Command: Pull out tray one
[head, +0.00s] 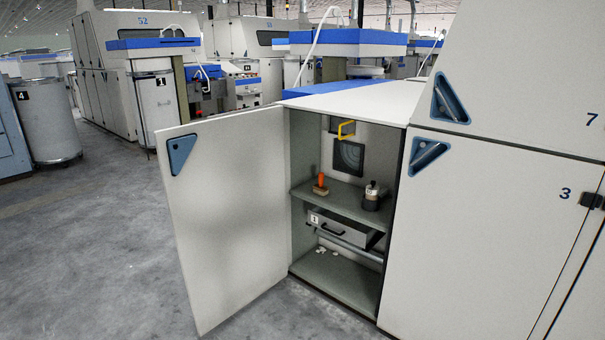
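Tray one (343,231) is a grey drawer-like tray with a dark handle and a small white label marked 1. It sits under the shelf inside an open cabinet (301,164) in the middle of the head view. It appears pushed in, within the cabinet's side walls. The cabinet door (226,213) stands swung open to the left. Neither of my grippers shows in this view.
On the shelf (336,203) above the tray stand an orange-handled brush-like item (321,183) and a metal pot with dark parts (372,198). A yellow handle (346,130) is higher up. Small white scraps lie on the cabinet floor. Grey floor (110,260) is clear at left.

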